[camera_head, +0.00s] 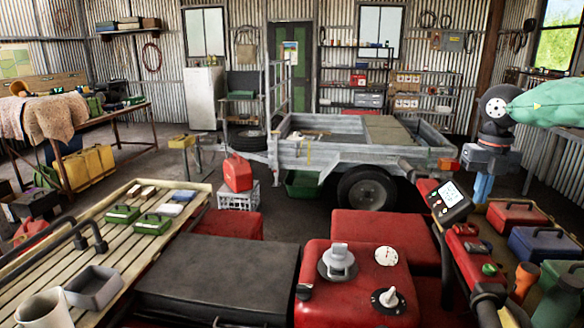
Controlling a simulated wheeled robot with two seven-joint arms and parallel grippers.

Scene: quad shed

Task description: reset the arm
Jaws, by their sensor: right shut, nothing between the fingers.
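My right arm comes in from the right edge, with a green-covered link and a dark wrist. My right gripper (483,187) hangs at its end, pointing down, with blue fingers held together and nothing seen between them. It is in the air above the right handlebar area of the red quad bike (335,290), near the toolboxes at right. The lower fingertips are small and partly hard to make out. My left gripper and left arm are not in view.
A slatted rack (120,245) at left bears green boxes, a grey tray (94,287) and a white mug (44,308). A red toolbox (512,217) and a blue toolbox (543,245) stand at right. A trailer (330,156) stands behind; open floor lies right of it.

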